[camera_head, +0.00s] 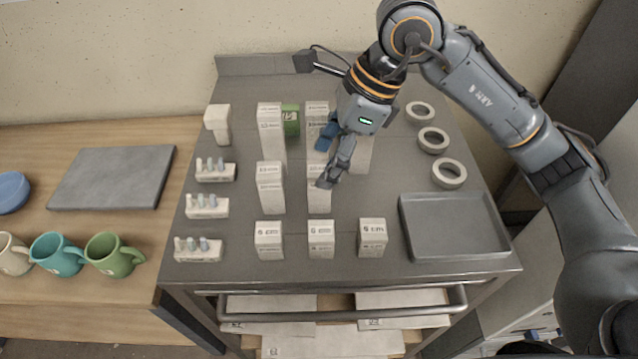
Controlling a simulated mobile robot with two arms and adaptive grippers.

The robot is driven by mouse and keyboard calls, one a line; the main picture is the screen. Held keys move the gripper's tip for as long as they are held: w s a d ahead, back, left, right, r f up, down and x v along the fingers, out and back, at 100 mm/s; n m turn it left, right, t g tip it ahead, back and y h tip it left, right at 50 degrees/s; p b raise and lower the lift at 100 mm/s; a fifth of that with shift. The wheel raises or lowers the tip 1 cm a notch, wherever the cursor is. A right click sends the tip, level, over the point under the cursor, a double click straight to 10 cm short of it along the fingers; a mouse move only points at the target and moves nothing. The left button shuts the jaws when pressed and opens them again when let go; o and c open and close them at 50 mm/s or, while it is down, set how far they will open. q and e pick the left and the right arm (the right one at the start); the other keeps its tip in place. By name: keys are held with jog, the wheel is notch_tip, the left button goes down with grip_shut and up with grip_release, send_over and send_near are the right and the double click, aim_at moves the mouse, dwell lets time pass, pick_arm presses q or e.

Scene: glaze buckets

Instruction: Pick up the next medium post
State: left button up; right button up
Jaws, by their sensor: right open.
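White box-shaped posts stand in rows on the grey cart top. Medium posts stand in the middle row: one at the left (270,193) and one in the centre (319,201), whose upper part is partly covered by my gripper. Another pale post (363,156) shows behind my right gripper; its height cannot be told. My right gripper (329,160) is open and tilted, with its fingers apart over the centre column, one finger close to the top of the centre medium post. Contact cannot be told. My left gripper is out of view.
Tall posts (270,130) and a green block (290,121) stand behind. Short posts (321,240) line the front. Peg holders (207,207) are at the left, tape-like rings (433,140) and an empty grey tray (455,228) at the right. Mugs (112,256) stand on the wooden table.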

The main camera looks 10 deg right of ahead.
aim_at(310, 184)
jog(key=x, duration=0.2)
jog(key=shift+a+f, duration=0.15)
jog(key=shift+f, duration=0.15)
jog(key=p+x, duration=0.1)
jog(key=x, duration=0.3)
jog(key=shift+w+f+p, duration=0.2)
jog(key=shift+p, duration=0.1)
jog(key=shift+f, duration=0.4)
jog(key=shift+w, duration=0.1)
grip_shut()
